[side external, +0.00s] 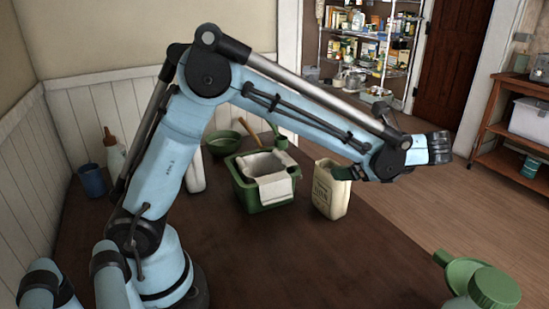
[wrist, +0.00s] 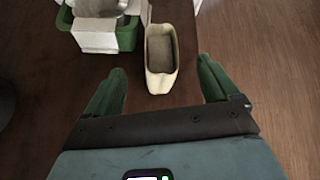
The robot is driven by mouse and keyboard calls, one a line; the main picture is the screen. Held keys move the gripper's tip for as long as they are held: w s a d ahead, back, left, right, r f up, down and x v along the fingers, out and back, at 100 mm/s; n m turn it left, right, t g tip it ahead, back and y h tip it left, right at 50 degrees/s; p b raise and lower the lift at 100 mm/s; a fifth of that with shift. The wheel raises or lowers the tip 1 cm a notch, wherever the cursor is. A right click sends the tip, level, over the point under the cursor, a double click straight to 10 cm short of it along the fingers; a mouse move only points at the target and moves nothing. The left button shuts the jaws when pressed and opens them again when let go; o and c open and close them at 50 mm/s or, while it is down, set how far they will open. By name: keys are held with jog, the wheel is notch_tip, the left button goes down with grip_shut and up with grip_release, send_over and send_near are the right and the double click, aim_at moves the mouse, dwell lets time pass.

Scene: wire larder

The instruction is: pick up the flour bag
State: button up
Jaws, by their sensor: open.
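The flour bag (side external: 329,195) is a cream, upright bag with faint printing, standing on the dark table right of the green crate. In the wrist view the flour bag (wrist: 158,84) is seen from above, with a pale rim around a darker recessed top. In the wrist view my gripper (wrist: 161,66) is open, with one green finger left of the bag and one right, gaps showing on both sides. The far finger is hidden in the side view.
The green crate (side external: 262,205) with a white cloth stands close left of the bag. A green bowl (side external: 222,143), a blue cup (side external: 92,180) and a bottle (side external: 114,154) are farther back. Green-lidded items (side external: 478,284) stand at the front right. The table's front middle is clear.

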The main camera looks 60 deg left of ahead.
jog(key=w+d+f+m+g+y, duration=0.1)
jog(key=d+f+m+y, duration=0.1)
jog(key=d, duration=0.1)
send_over(330, 189)
jog(key=w+d, duration=0.2)
jog(key=w, duration=0.1)
notch_tip(330, 189, down, 2)
jog(key=shift+a+f, duration=0.1)
jog(key=x, duration=0.5)
jog(key=shift+s+a+f, duration=0.1)
jog(key=shift+f, duration=0.1)
jog(key=shift+y, duration=0.3)
jog(key=c, duration=1.6)
jog(key=shift+r, duration=0.1)
